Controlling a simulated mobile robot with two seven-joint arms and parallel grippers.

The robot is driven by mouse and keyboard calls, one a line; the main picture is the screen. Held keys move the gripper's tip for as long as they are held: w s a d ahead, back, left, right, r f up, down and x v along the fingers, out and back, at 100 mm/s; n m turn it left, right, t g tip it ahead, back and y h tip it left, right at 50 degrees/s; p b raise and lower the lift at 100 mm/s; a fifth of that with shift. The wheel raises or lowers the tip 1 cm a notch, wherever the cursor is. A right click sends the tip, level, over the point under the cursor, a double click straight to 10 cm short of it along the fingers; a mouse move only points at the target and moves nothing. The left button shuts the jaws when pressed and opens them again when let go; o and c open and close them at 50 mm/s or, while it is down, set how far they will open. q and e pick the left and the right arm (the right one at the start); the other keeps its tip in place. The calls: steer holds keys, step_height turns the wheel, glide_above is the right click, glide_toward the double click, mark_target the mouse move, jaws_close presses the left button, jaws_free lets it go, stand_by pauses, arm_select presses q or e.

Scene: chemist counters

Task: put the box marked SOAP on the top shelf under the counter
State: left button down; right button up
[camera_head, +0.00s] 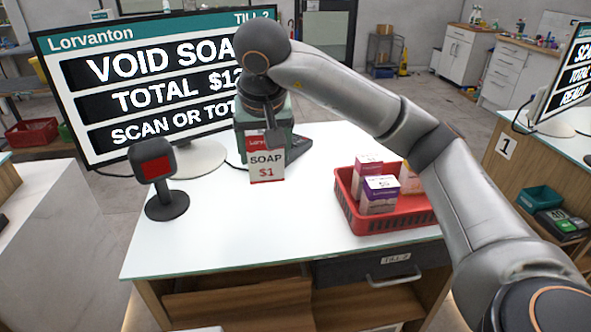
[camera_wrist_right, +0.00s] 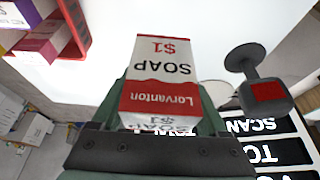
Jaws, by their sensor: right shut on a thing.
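The box marked SOAP (camera_head: 266,165) is white and red with a $1 price. My right gripper (camera_head: 268,140) is shut on it and holds it at the back middle of the counter, right of the scanner. Whether the box touches the counter is unclear. In the right wrist view the SOAP box (camera_wrist_right: 160,85) sits between the fingers. Below the white counter top (camera_head: 240,230) are wooden shelves; the top shelf (camera_head: 240,301) shows at the front left, partly hidden by the counter edge. My left gripper is not in view.
A scanner (camera_head: 154,170) stands at the counter's left. A big screen (camera_head: 160,80) reads VOID SOAP, TOTAL, SCAN OR TOT. A red basket (camera_head: 390,222) with several boxes stands on the right. A drawer labelled TILL 2 (camera_head: 385,268) is at the front right. The front middle counter top is clear.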

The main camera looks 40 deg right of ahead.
steer(key=w+d+f, duration=0.8)
steer(key=d, duration=0.1)
steer(key=shift+w+f, duration=0.15)
steer(key=shift+f, duration=0.1)
steer(key=shift+w+d+f, duration=0.25)
steer(key=shift+d+f, duration=0.05)
steer(key=shift+f, duration=0.2)
steer(key=shift+w+d+f, duration=0.1)
steer(key=shift+f, duration=1.55)
steer(key=shift+f, duration=0.2)
steer(key=o, duration=1.3)
